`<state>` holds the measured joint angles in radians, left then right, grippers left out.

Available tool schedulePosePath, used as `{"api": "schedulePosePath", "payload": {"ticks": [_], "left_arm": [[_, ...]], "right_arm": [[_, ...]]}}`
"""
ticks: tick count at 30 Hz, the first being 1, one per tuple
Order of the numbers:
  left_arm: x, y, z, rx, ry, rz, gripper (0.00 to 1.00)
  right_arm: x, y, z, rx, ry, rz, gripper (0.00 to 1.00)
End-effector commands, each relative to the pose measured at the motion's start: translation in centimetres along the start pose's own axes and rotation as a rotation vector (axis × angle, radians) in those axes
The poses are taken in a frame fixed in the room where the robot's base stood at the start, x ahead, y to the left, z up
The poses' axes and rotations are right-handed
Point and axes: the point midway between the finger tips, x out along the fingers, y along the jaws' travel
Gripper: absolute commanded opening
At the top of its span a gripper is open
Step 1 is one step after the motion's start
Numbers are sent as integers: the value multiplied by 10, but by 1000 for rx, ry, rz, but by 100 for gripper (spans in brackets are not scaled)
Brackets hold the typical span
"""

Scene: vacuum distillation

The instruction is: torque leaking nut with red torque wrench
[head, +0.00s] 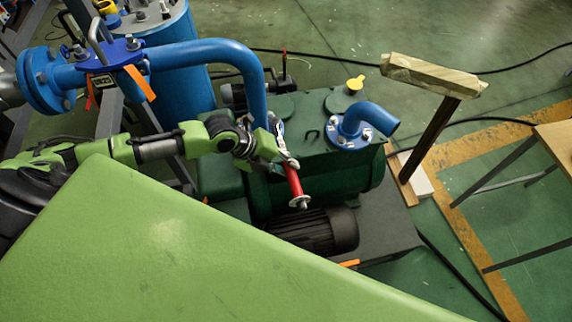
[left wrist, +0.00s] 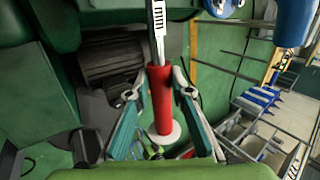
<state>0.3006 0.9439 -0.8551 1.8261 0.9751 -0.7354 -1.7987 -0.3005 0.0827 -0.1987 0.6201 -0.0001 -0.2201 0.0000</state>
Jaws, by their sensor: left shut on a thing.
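The red torque wrench (head: 295,185) is in my left gripper (head: 287,155), above the green pump (head: 325,185). In the left wrist view the red handle (left wrist: 161,98) stands between the two fingers of the left gripper (left wrist: 161,82). Its silver shaft (left wrist: 158,22) runs to the top edge, and a pale round end cap is at the bottom. Bolts and nuts show on the blue pipe flange (head: 45,80) at the left and on the pump's blue elbow flange (head: 352,132). No leak is visible, so I cannot tell which nut leaks. My right gripper is out of view.
A blue tank (head: 180,75) stands behind the arm, with a blue pipe (head: 215,55) curving down to the pump. A wooden-topped post (head: 432,75) and a table (head: 556,142) are at the right. Black cables cross the green floor.

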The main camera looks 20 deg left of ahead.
Motion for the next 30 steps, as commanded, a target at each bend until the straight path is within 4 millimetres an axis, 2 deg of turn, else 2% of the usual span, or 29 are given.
{"api": "schedulePosePath", "payload": {"ticks": [30], "left_arm": [[18, 9, 1, 2, -3, -8, 0]], "right_arm": [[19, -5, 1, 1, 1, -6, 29]]}}
